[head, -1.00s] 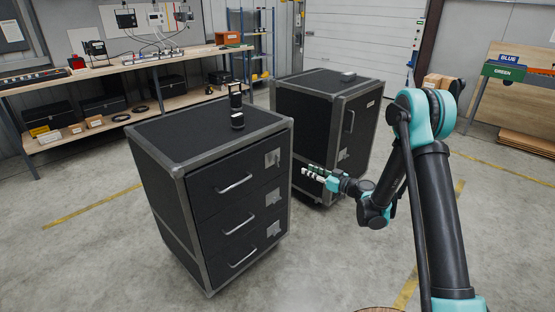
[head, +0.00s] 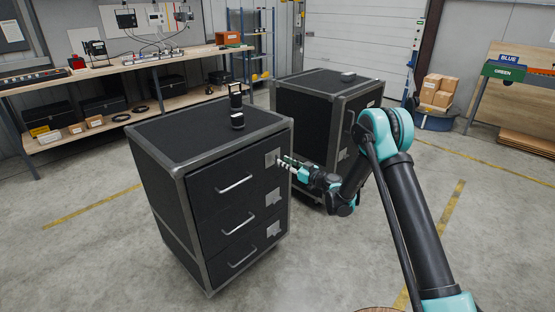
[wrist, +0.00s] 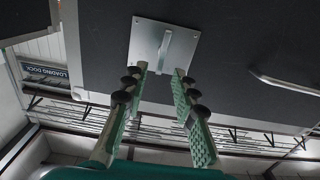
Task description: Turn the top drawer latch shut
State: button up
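The top drawer latch (head: 272,158) is a pale metal plate at the upper right of the near black cabinet's front. In the wrist view the latch (wrist: 145,45) shows a thin raised lever, roughly upright in the picture and slightly slanted. My gripper (head: 285,162) is at the right of this latch in the head view. In the wrist view my gripper (wrist: 160,75) is open, with its two fingers apart just below the lever and nothing between them. Whether the tips touch the plate I cannot tell. The top drawer (head: 215,192) looks closed.
Two lower latches (head: 273,197) (head: 273,229) and their drawers sit below. A black-and-grey object (head: 237,108) stands on the cabinet top. A second black cabinet (head: 325,110) stands close behind my gripper. Floor in front is clear.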

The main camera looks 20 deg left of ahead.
aim_at(277, 158)
jog(key=shift+x, duration=2.7)
jog(key=shift+c, duration=0.4)
grip_shut()
